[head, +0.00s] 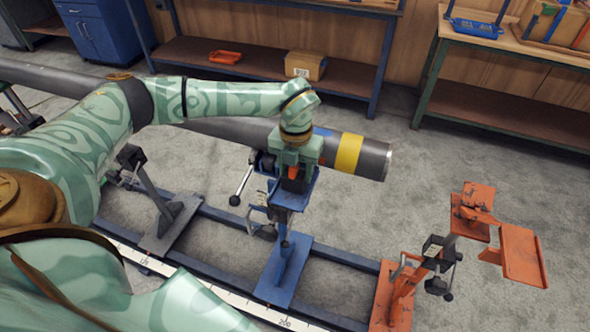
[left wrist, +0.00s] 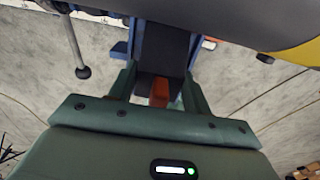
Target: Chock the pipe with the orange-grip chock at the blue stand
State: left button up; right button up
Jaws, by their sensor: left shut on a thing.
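The grey pipe (head: 373,160) with a yellow band lies across the stands, its open end at the right. It also shows across the top of the left wrist view (left wrist: 220,15). The blue stand (head: 285,270) is under the pipe near that end. My left gripper (head: 293,176) is at the blue stand's head, on the pipe's near side, shut on the orange-grip chock (head: 293,171). In the left wrist view the orange grip (left wrist: 160,92) sits between the fingers, with a dark block beyond it by the pipe. Whether the chock touches the pipe is hidden. My right gripper is not in view.
An orange stand (head: 398,290) with an orange plate (head: 523,255) stands at the right, clear of the pipe. A grey stand (head: 172,222) is at the left. A blue rail joins the stands, and a measuring tape (head: 215,288) runs alongside. Shelving benches line the back wall.

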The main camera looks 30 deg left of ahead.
pick_arm(q)
jog(key=shift+w+a+b, duration=0.25)
jog(key=shift+w+b, duration=0.2)
jog(key=shift+w, duration=0.6)
jog(key=o, duration=1.2)
jog(key=shift+c, duration=0.2)
jog(key=r+p, duration=0.4)
jog(key=s+r+p, duration=0.1)
jog(key=r+p, duration=0.2)
jog(key=shift+d, duration=0.1)
jog(key=shift+s+f, duration=0.15)
